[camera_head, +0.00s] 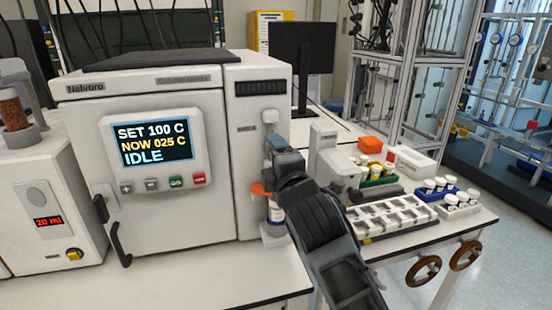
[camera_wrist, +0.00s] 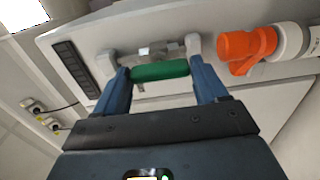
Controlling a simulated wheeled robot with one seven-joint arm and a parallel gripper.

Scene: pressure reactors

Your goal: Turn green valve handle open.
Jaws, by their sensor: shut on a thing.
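The green valve handle (camera_wrist: 160,71) lies as a short bar between the two blue fingers of my gripper (camera_wrist: 159,80) in the wrist view. The fingers are shut on its ends. Behind it is a grey metal fitting (camera_wrist: 152,50) on the white reactor's side panel. In the head view my gripper (camera_head: 277,150) is at the right front of the reactor (camera_head: 75,130), and it hides the green handle there. The reactor's screen (camera_head: 155,143) reads SET 100 C, NOW 025 C, IDLE.
An orange valve part (camera_wrist: 246,46) sits close to the right finger in the wrist view and below my gripper in the head view (camera_head: 262,189). A white rack (camera_head: 395,215) and vials (camera_head: 435,186) stand on the bench at right.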

